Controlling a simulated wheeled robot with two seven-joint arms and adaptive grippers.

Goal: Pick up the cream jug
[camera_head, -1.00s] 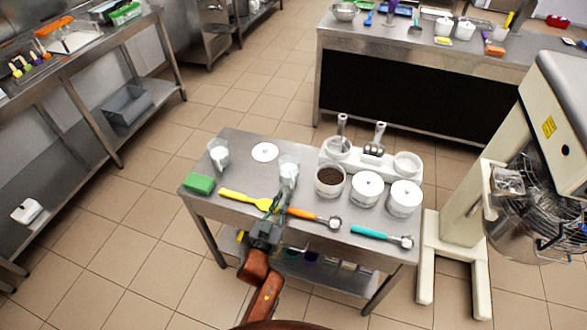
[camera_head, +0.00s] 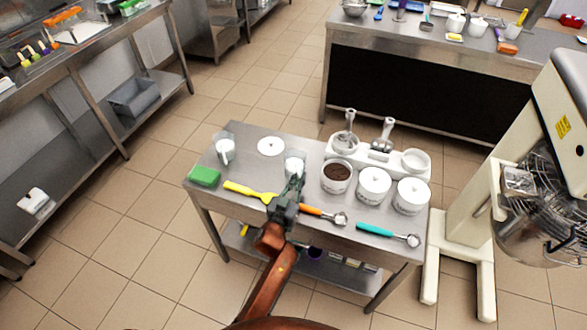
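Two clear jugs with white contents stand on the small steel table (camera_head: 206,213). One jug (camera_head: 225,150) is at the back left. The other jug (camera_head: 293,163) is near the middle, and its lower front is hidden by my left gripper. I cannot tell which of them is the cream jug. My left gripper (camera_head: 295,184) reaches over the table's front edge to the middle jug, its fingers at or just in front of it. The view is too small to show whether the fingers are apart or touch the jug. My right gripper is not in view.
A green sponge (camera_head: 204,176), yellow spatula (camera_head: 249,192), orange-handled scoop (camera_head: 325,214) and teal-handled scoop (camera_head: 386,234) lie along the front. A white disc (camera_head: 270,146) lies between the jugs. A tub of dark powder (camera_head: 336,174) and lidded tubs (camera_head: 373,185) stand right.

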